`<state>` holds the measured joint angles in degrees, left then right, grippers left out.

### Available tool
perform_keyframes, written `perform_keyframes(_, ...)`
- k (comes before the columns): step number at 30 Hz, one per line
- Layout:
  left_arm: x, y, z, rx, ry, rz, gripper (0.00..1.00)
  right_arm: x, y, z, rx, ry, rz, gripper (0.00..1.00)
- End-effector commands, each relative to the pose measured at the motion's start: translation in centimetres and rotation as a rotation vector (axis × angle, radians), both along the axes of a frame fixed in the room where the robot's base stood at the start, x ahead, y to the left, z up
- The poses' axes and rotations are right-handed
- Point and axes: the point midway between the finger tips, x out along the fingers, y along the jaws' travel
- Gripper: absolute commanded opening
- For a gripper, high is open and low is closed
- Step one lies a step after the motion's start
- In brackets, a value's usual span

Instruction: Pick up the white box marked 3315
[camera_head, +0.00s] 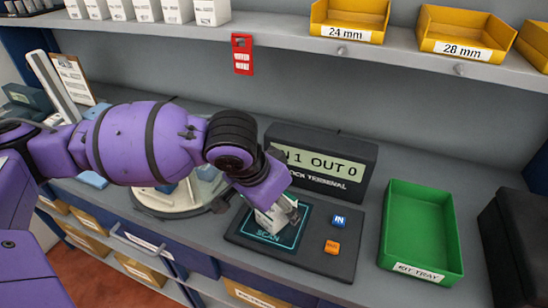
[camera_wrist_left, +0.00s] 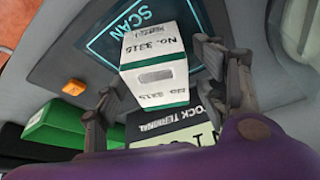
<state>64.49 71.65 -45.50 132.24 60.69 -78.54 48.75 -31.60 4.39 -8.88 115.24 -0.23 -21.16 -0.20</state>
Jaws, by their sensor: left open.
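The white box marked No. 3315 (camera_wrist_left: 157,75) has a green stripe along its lower edge. In the head view the box (camera_head: 268,220) sits on the SCAN square of the dark scan pad (camera_head: 257,245), partly hidden by my left gripper (camera_head: 284,212). In the left wrist view my left gripper (camera_wrist_left: 152,72) is open, with one finger on each side of the box. I cannot tell whether either finger touches it. My right gripper is not in view.
A dark terminal (camera_head: 352,155) reading "IN 1 OUT 0" stands behind the pad. A blue IN button (camera_head: 340,221) and an orange button (camera_head: 332,247) are on the pad. A green kit tray (camera_head: 422,274) and black object (camera_head: 512,235) stand right. Yellow bins (camera_head: 350,33) line the shelf.

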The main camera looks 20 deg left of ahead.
Motion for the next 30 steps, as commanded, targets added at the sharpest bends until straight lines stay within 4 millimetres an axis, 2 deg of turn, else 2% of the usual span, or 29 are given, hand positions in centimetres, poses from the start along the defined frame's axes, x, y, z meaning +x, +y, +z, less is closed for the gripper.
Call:
perform_keyframes(4, 0.1, 0.0, 0.2, 0.000, -0.003, -0.001, 0.64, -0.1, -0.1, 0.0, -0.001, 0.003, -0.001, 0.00)
perform_keyframes(15, 0.0, 0.0, 0.2, 0.000, -0.003, -0.001, 0.16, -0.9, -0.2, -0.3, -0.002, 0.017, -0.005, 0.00)
perform_keyframes(18, 0.1, 0.0, 0.3, 0.000, -0.004, -0.001, 0.05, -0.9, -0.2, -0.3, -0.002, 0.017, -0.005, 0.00)
perform_keyframes(25, 0.1, 0.0, 0.4, 0.000, -0.005, 0.000, 0.05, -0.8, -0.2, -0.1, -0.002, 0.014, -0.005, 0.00)
perform_keyframes(30, 0.3, 0.2, 1.4, 0.000, -0.008, 0.000, 0.05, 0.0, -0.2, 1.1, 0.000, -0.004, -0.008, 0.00)
